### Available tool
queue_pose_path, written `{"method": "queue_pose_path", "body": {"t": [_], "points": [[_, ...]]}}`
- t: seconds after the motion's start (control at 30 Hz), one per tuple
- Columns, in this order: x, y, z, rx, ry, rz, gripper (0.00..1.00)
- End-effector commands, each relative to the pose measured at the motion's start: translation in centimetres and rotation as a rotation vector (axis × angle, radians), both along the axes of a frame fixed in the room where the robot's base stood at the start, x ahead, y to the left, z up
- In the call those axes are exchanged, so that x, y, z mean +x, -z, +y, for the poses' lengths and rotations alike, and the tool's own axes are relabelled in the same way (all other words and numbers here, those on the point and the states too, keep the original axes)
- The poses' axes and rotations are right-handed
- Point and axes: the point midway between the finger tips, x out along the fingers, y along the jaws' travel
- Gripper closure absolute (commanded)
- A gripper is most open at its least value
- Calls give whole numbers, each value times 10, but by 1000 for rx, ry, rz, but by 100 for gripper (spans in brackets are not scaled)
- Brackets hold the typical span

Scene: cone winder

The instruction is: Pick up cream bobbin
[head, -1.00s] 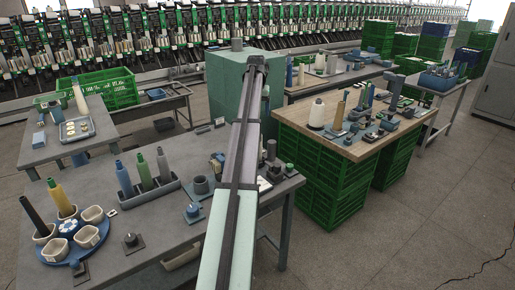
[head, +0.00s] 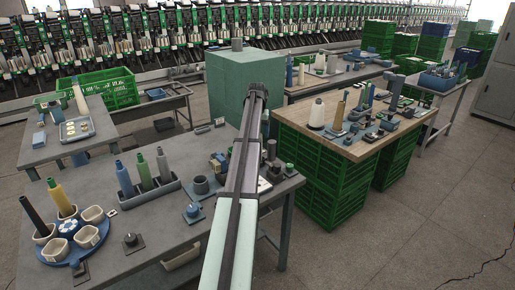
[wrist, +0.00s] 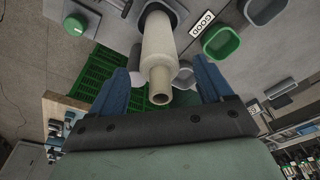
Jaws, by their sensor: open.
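The cream bobbin (wrist: 156,55) is in the wrist view, its narrow hollow end toward the camera and its wide end at a dark holder at the top. My gripper (wrist: 163,78) is open, with one blue finger on each side of the bobbin's narrow part. Gaps show between fingers and bobbin, so it does not look gripped. In the head view my arm runs up the middle and my gripper cannot be made out. I cannot pick out this bobbin there; the arm may hide it.
In the wrist view, a "GOOD" label (wrist: 202,24) and a green-lined tray (wrist: 221,40) lie right of the bobbin, a green knob (wrist: 75,25) left. In the head view, a grey table (head: 150,228) carries a blue round tray (head: 75,247) and a bobbin rack (head: 150,190).

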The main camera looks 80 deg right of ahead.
Motion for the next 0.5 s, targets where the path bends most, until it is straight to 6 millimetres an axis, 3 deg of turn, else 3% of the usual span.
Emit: {"method": "queue_pose_path", "body": {"t": [0.2, 0.4, 0.5], "points": [[0, 23, -3, 1, 0, 0, 21], [0, 23, -3, 0, 0, 0, 21], [0, 23, -3, 0, 0, 0, 29]]}}
